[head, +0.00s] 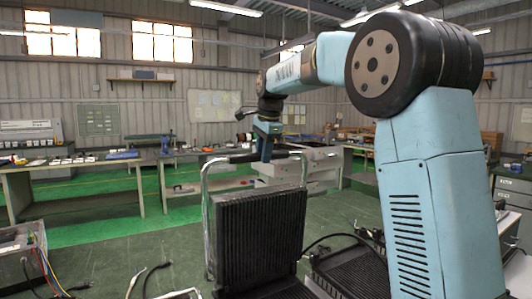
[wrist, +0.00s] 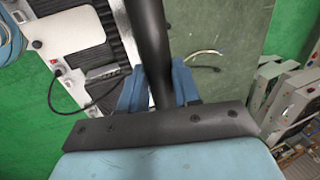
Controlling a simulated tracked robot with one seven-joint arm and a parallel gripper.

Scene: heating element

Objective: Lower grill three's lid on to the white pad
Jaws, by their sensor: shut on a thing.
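A grill lid (head: 257,238) stands raised and nearly upright in the head view, its black ribbed face towards me. I take it as grill three's; no number shows. Its chrome handle frame (head: 207,205) rises above it, with a dark grip bar (head: 240,158) across the top. My gripper (head: 265,150) is shut on this bar. In the wrist view the black bar (wrist: 149,45) runs between the blue fingers of my gripper (wrist: 158,88). A white pad (wrist: 65,32) lies on a dark ribbed plate at the upper left of the wrist view; I cannot find it in the head view.
Another dark ribbed plate (head: 352,268) lies right of the lid, beside my arm, with a black cable near it. An open metal box with wires (head: 25,255) stands at the left edge. Workbenches (head: 75,175) line the back. Green floor between is clear.

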